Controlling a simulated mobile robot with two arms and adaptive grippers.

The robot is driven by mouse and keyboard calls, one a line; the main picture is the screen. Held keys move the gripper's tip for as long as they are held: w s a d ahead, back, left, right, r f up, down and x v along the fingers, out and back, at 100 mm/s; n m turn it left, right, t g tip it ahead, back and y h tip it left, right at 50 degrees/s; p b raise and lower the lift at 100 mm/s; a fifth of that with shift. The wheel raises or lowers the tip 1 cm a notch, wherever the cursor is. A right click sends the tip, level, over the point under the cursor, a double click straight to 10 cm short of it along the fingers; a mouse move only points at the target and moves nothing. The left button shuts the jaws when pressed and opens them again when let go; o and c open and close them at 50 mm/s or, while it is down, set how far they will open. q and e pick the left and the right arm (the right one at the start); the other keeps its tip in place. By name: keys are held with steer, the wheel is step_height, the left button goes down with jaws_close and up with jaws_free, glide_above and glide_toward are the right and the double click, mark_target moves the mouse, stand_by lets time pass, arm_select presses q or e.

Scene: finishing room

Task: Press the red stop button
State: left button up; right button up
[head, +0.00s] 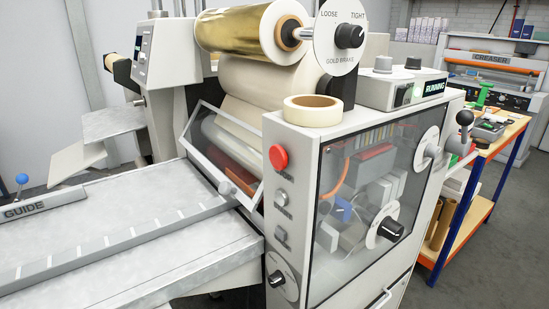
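The red stop button (278,157) is a round, domed button near the top of the narrow grey front panel (280,220) of a laminating machine. Small labels under the buttons are too small to read. A green display (434,88) on top of the machine reads RUNNING. Neither of my grippers is in the head view. Nothing covers the red button.
A tape roll (313,110) lies on the cabinet just above the button. A clear guard (220,155) sits left of it. The metal feed table (130,255) fills the lower left. A gold foil roll (240,30) is above. A workbench (500,140) stands right.

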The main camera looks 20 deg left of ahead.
arm_select(q)
jaws_close()
steer(key=shift+a, duration=0.1)
stand_by(1.2)
